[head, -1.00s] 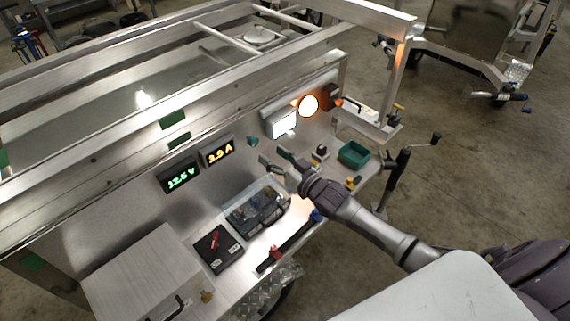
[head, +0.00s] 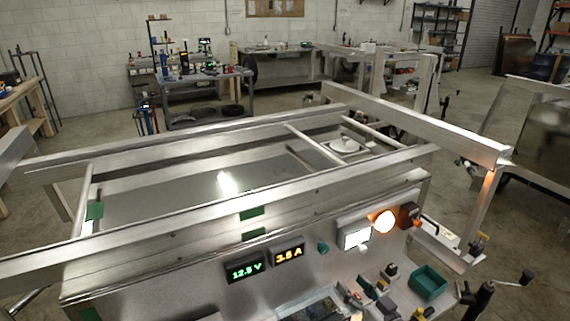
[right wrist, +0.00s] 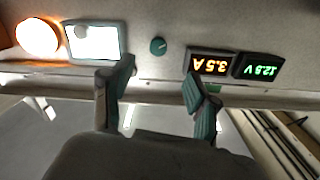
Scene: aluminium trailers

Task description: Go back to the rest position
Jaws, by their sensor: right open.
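My right gripper (head: 370,291) shows at the bottom edge of the head view, in front of the trailer's side panel; most of its arm is cut off below. In the right wrist view my right gripper (right wrist: 160,92) has its two teal-padded fingers spread apart with nothing between them. The aluminium trailer (head: 250,205) fills the middle of the head view. Its panel carries a green voltage display (head: 245,271), an amber current display (head: 289,255), a lit white lamp (head: 356,238) and a lit orange lamp (head: 384,221). My left gripper is not in view.
A green bin (head: 428,281) stands on the trailer's shelf to the right of my right gripper. A crank jack (head: 487,296) rises at the lower right. A workbench (head: 205,75) stands at the back. Open floor lies beyond the trailer.

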